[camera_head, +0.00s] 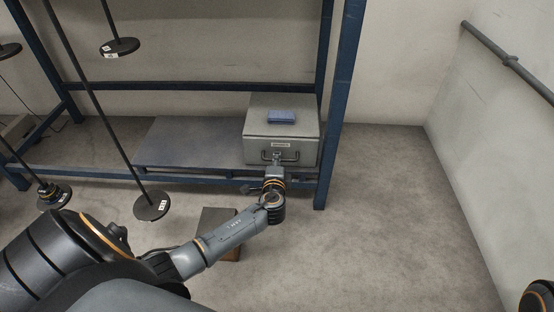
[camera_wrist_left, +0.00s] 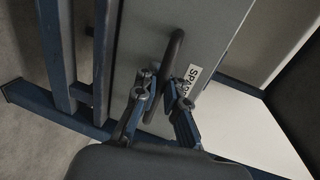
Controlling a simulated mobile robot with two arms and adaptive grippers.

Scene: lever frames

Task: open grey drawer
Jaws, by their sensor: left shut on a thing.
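The grey drawer (camera_head: 255,152) is the front of a grey metal box on the low shelf of a blue frame. It has a dark bar handle (camera_head: 290,157) and a white label. The drawer front (camera_wrist_left: 150,40) also shows in the left wrist view, with the handle (camera_wrist_left: 174,55) and part of the label. My left gripper (camera_head: 277,160) is at the handle, and its fingers (camera_wrist_left: 164,100) are shut on it. I cannot see any gap between the drawer front and the box. My right gripper is not in view.
A blue item (camera_head: 281,117) lies on top of the box. A blue post (camera_head: 341,110) stands just right of the box. Black disc stands (camera_head: 151,206) are at the left. A brown box (camera_head: 216,222) is on the floor behind my left forearm. The floor at the right is clear.

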